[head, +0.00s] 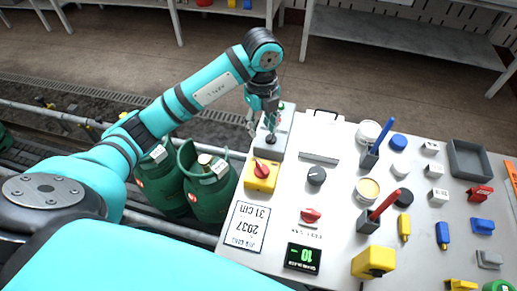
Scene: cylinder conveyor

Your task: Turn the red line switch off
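A yellow box with a red rotary knob (262,170) sits at the left edge of the panel table. A second, smaller red knob (310,215) lies flatter on the panel, with small lettering below it that I cannot read. I cannot tell from the lettering which of the two is the line switch. My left gripper (262,122) points down over a grey control box (277,148) with a dark knob, beyond the yellow box. Its fingers look apart, with nothing clearly held. It is clear of both red knobs. My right gripper is out of view.
A black dial (316,176), a lit display (302,257) and a printed sign (246,227) are near the knobs. Blue and red upright handles (377,144) stand to the right, among small coloured parts and a grey tray (468,158). Green gas cylinders (207,184) stand left of the table.

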